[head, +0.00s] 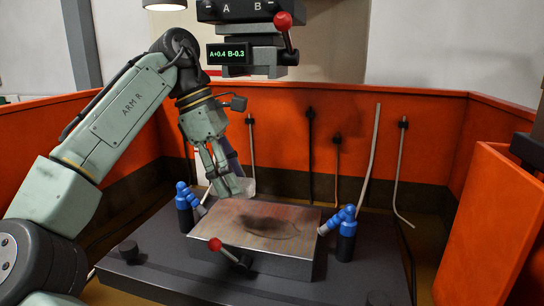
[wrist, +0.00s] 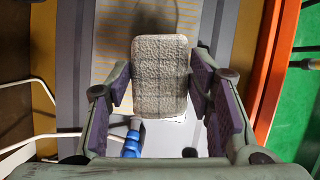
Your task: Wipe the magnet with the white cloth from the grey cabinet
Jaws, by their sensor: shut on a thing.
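The magnet (head: 287,262) is a grey block with a tan, finely lined top and a red-knobbed lever at its front. A dark smear (head: 268,222) covers the middle of its top, and a dark patch shows at the top edge of the wrist view. My gripper (head: 229,187) is over the magnet's back left edge, pointing down. In the head view the cloth (head: 243,188) is partly hidden by the fingers. I cannot tell whether it touches the magnet.
Blue nozzles stand left (head: 185,207) and right (head: 346,236) of the magnet. A machine head (head: 250,50) with a red-knobbed lever hangs above. Orange walls (head: 440,130) enclose the dark table (head: 150,275), and thin hoses rise at the back.

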